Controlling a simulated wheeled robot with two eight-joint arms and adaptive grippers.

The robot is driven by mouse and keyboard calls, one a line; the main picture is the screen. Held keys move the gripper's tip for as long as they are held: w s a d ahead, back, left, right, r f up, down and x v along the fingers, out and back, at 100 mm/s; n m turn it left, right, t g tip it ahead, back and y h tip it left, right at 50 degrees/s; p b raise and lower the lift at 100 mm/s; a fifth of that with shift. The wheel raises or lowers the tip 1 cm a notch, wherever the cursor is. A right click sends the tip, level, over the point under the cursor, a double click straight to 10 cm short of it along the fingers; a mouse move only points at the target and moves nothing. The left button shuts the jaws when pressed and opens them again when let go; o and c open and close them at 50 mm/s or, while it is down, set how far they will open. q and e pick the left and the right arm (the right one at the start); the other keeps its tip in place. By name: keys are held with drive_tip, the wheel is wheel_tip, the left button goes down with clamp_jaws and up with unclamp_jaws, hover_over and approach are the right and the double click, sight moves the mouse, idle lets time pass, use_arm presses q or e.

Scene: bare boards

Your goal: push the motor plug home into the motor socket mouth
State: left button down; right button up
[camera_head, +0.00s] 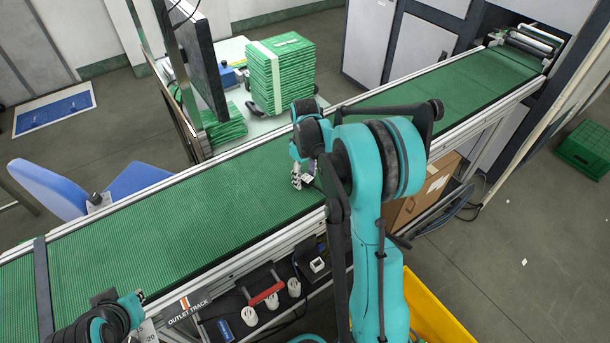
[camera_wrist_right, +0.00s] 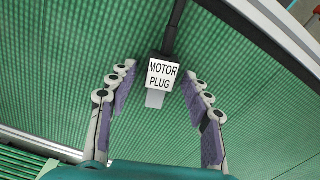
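The motor plug (camera_wrist_right: 163,74) is a dark block with a white face lettered MOTOR PLUG, seen in the right wrist view against the green belt. A dark cable leaves its far end and a pale grey tab shows at its near end. My right gripper (camera_wrist_right: 158,72) is open, with one finger on each side of the plug and gaps between. In the head view the right gripper (camera_head: 299,179) is low over the belt, partly hidden by its arm. My left gripper (camera_head: 108,318) is at the bottom left; its fingers are unclear. I cannot identify the motor socket mouth.
The green conveyor (camera_head: 150,220) runs diagonally across with metal rails. Below its near edge, a dark shelf holds white sockets (camera_head: 293,287), a red-handled item (camera_head: 266,294) and a small box with a white face (camera_head: 317,265). Green stacks (camera_head: 280,75) stand behind. A yellow bin (camera_head: 435,315) is at lower right.

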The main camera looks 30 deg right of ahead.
sight(306, 175)
drive_tip(key=shift+r, duration=0.15)
drive_tip(key=r+p, duration=0.1)
drive_tip(key=r, duration=0.1)
drive_tip(key=r+p, duration=0.1)
drive_tip(key=r, duration=0.2)
drive_tip(key=r+p, duration=0.1)
drive_tip(key=r, duration=0.1)
drive_tip(key=shift+w+d+r, duration=0.15)
drive_tip(key=shift+d, duration=0.1)
drive_tip(key=s+a+r+m+t, duration=0.2)
drive_tip(key=s+a+r+t, duration=0.2)
drive_tip(key=s+a+r, duration=0.5)
drive_tip(key=s+a+f+m+t+b, duration=0.1)
drive_tip(key=s+a+f+m+t, duration=0.1)
drive_tip(key=s+a, duration=0.4)
drive_tip(key=s+f+t, duration=0.1)
drive_tip(key=s, duration=0.4)
drive_tip(key=shift+a+f, duration=0.35)
drive_tip(key=shift+f, duration=0.05)
